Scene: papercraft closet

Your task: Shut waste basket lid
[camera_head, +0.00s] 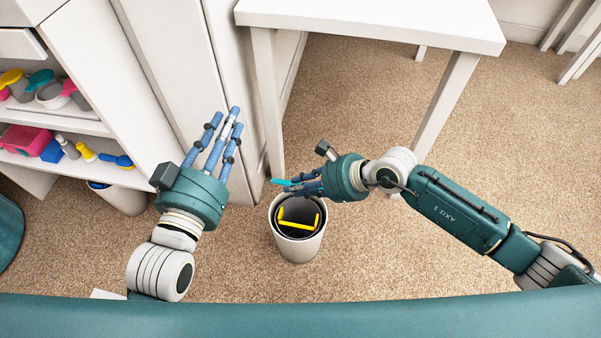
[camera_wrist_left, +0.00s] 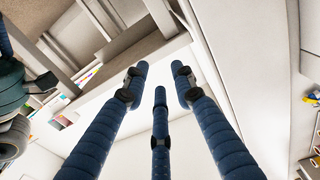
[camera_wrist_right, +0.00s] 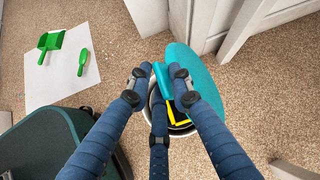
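The waste basket (camera_head: 297,246) is a white round bin with a dark inside, standing on the carpet. A yellow bracket-shaped piece (camera_head: 296,224) shows in its mouth. The teal lid (camera_wrist_right: 207,72) is raised at the basket's far side in the right wrist view; in the head view only a thin edge (camera_head: 282,182) shows. My right gripper (camera_head: 297,185) is over the basket's rim, fingers apart, with a teal part between the fingertips in the right wrist view. I cannot tell whether they touch it. My left gripper (camera_head: 226,128) is open and empty, left of the basket.
A white table (camera_head: 380,18) stands behind the basket, its legs nearby. A white cabinet and shelves (camera_head: 115,90) with colourful items are at left, with another bin (camera_head: 122,198) below. A green dustpan (camera_wrist_right: 50,42) and brush (camera_wrist_right: 83,62) lie on a white sheet. Carpet at right is clear.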

